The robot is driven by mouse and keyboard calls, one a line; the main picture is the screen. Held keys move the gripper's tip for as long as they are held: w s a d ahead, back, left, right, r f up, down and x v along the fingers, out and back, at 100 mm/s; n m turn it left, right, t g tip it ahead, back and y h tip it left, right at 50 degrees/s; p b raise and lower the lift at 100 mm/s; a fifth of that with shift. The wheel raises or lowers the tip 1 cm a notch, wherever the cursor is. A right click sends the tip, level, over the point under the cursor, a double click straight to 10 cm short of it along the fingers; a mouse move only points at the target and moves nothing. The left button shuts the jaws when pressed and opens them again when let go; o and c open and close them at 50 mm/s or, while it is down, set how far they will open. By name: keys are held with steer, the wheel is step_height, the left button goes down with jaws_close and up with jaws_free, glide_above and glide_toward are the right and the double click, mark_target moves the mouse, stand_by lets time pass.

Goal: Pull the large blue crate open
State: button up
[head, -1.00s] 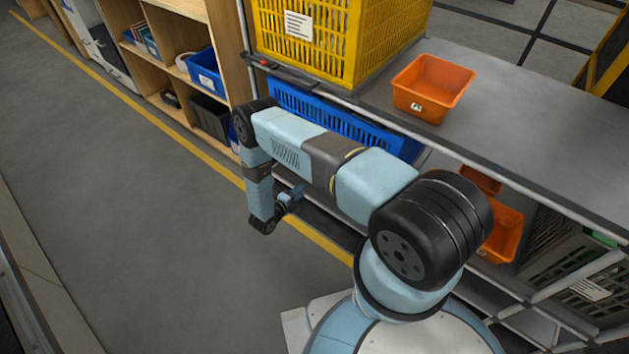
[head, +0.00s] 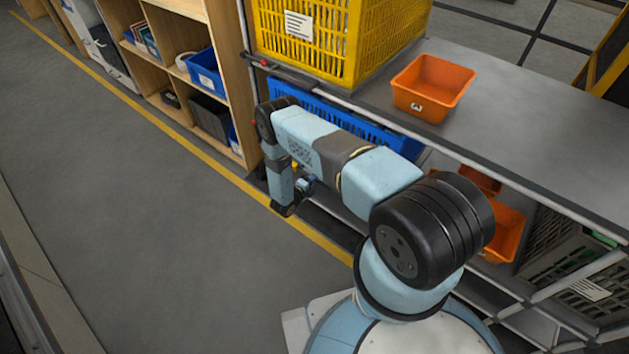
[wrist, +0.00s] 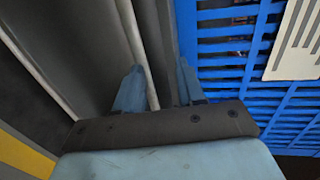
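The large blue crate (head: 375,133) sits on the level below the tabletop, under the yellow crate. My arm hides much of its front in the head view. In the wrist view its slatted blue side (wrist: 222,58) fills the right part, with a white label (wrist: 297,42) on it. My gripper (wrist: 158,88) is open, with its two fingers apart and no crate part between them. The crate's slats lie to the right of the right finger. In the head view the gripper's fingers cannot be made out behind the wrist.
A pale rail (wrist: 138,50) runs up the wrist view between the fingers, beside a dark grey panel. A yellow crate (head: 345,42) and an orange bin (head: 432,87) stand on the tabletop (head: 520,125). Wooden shelves (head: 231,60) stand at the left. The floor (head: 110,210) is clear.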

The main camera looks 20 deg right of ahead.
jaws_close()
steer(key=shift+s, duration=0.15)
stand_by(0.4)
